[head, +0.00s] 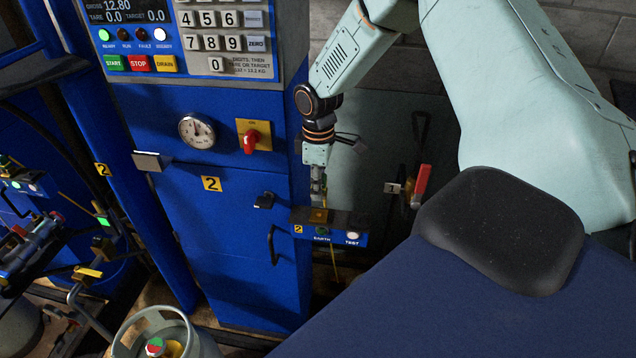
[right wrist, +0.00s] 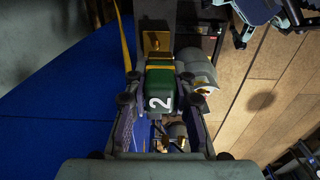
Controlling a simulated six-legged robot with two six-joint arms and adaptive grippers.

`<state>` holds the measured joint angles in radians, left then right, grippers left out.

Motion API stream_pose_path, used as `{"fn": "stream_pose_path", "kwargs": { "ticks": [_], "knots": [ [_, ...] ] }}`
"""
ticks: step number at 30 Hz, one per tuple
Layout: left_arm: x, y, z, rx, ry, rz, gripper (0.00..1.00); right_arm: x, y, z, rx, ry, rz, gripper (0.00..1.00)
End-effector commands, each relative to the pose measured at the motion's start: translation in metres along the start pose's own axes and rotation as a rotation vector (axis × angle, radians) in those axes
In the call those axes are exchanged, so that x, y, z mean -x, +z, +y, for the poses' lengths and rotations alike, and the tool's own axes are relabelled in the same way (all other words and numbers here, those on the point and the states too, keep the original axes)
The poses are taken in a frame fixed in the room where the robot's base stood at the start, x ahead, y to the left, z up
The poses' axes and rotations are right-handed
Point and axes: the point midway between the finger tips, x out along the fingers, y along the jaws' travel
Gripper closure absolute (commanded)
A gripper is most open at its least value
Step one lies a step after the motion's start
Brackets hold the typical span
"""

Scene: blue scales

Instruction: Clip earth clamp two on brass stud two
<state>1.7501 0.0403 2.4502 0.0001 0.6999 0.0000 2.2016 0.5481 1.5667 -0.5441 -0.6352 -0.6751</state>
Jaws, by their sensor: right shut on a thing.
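My right gripper (head: 318,190) points down just above the small earth panel (head: 336,237) marked 2 on the blue scale. In the right wrist view its fingers are shut on earth clamp two (right wrist: 160,90), a green and yellow block with a white 2. A brass piece (head: 318,215) sits on the panel top right below the fingertips, and brass (right wrist: 155,42) also shows just beyond the clamp in the right wrist view. I cannot tell the stud itself apart there, or whether the clamp touches it. My left gripper is not in view.
The panel has a white TEST button (head: 352,236). A red-handled valve (head: 421,185) stands to its right. A yellow cable (head: 334,262) hangs below the panel. A grey gas cylinder (head: 165,335) stands at the lower left. The scale's dial (head: 197,131) and red rotary switch (head: 251,139) are higher up.

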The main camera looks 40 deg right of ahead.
Motion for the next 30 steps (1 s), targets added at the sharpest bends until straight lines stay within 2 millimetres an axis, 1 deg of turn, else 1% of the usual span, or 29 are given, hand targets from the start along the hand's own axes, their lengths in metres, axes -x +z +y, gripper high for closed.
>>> {"fn": "stream_pose_path", "kwargs": {
  "ticks": [8,22,26,30],
  "knots": [
    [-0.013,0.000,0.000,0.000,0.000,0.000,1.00,-0.013,-0.001,0.001,0.002,0.000,-0.001,1.00],
    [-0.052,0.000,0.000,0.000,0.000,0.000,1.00,-0.053,-0.001,0.002,0.004,0.000,-0.001,1.00],
    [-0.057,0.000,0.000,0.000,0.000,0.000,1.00,-0.059,-0.001,0.002,0.004,0.001,-0.001,1.00],
    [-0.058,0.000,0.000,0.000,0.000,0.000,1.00,-0.059,-0.001,0.002,0.004,0.001,-0.001,1.00]
  ]
}}
